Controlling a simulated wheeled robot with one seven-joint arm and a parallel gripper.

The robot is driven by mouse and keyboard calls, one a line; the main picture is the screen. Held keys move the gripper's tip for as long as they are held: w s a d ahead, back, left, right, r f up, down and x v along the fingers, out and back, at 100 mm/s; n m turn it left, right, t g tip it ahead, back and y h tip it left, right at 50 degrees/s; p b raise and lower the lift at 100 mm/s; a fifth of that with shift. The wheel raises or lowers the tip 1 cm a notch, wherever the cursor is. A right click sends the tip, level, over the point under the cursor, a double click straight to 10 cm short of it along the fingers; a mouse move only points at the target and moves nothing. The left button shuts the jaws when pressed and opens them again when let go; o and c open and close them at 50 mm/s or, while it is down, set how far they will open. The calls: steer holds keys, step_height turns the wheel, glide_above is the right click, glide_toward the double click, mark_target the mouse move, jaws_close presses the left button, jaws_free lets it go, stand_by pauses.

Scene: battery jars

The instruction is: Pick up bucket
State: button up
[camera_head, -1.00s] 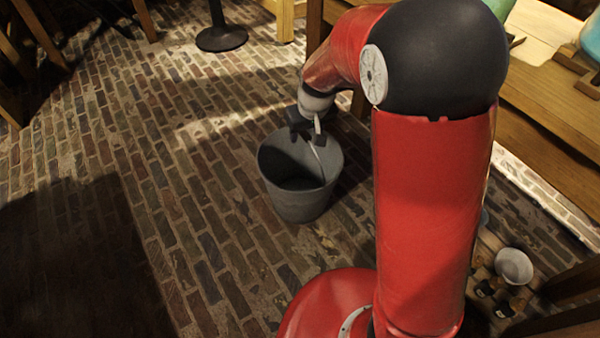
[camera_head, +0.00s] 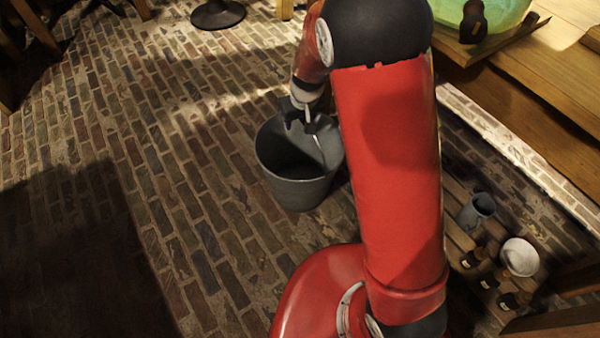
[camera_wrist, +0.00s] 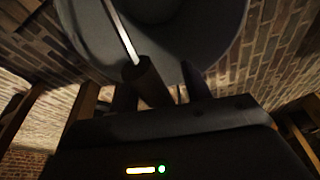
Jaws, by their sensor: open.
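The grey bucket (camera_head: 296,190) stands upright on the brick floor, its mouth facing up and its inside dark. Its thin pale handle (camera_head: 312,132) rises at the right side of the mouth. My gripper (camera_head: 308,126) is at the back right of the bucket's rim, beside the raised handle. In the wrist view the bucket (camera_wrist: 215,40) fills the upper middle, and the handle (camera_wrist: 122,32) runs down to a dark grip close to my gripper's fingers (camera_wrist: 165,88). The gripper is open. I cannot tell whether the handle's grip lies between the fingers.
At the lower right a wooden crate (camera_head: 462,238) holds or adjoins a grey jug (camera_head: 476,210), a white cup (camera_head: 519,257) and small dark bottles (camera_head: 480,268).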

jaws_close()
stand_by(0.5)
steer(key=shift+w+r, duration=0.1)
steer(key=shift+r, duration=0.05)
stand_by(0.8)
